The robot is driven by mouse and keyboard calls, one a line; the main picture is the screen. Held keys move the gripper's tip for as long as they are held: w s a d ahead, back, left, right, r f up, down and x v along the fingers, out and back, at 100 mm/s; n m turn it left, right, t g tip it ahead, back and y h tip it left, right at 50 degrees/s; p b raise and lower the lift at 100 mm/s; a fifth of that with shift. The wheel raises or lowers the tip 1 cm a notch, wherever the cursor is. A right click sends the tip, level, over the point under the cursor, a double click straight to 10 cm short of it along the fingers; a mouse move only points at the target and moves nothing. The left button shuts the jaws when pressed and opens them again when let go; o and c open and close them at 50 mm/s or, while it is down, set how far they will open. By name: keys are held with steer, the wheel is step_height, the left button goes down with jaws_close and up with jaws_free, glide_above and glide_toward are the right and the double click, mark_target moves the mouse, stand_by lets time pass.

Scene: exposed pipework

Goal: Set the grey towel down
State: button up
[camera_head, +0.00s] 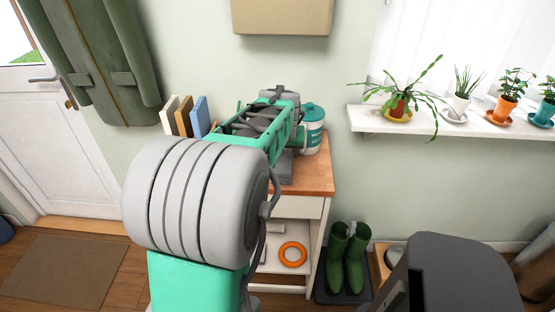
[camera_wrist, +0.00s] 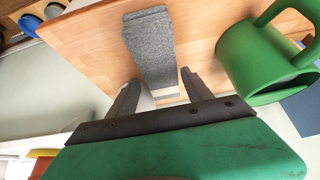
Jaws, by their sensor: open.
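The grey towel (camera_wrist: 150,48) is a folded, speckled strip on the wooden cabinet top (camera_wrist: 90,38) in the wrist view. Its near end reaches toward the gap between my fingers. My gripper (camera_wrist: 161,82) is open, with one dark finger on each side of that near end. I see a gap beside each finger, so neither clearly touches the towel. In the head view my arm and gripper cover much of the cabinet top (camera_head: 316,172), and the fingertips cannot be made out. A grey patch (camera_head: 286,166) beside the gripper there may be the towel.
A green can with a handle (camera_wrist: 262,62) stands close on the right in the wrist view. Books (camera_head: 186,117) stand behind my arm. Potted plants line the windowsill (camera_head: 450,126) at right.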

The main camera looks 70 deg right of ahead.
mark_target(283, 155)
steer(key=x, duration=0.4)
steer(key=shift+d+f, duration=0.1)
steer(key=shift+f, duration=0.15)
steer(key=shift+c, duration=0.2)
steer(key=shift+r, duration=0.1)
steer(key=c, duration=1.2)
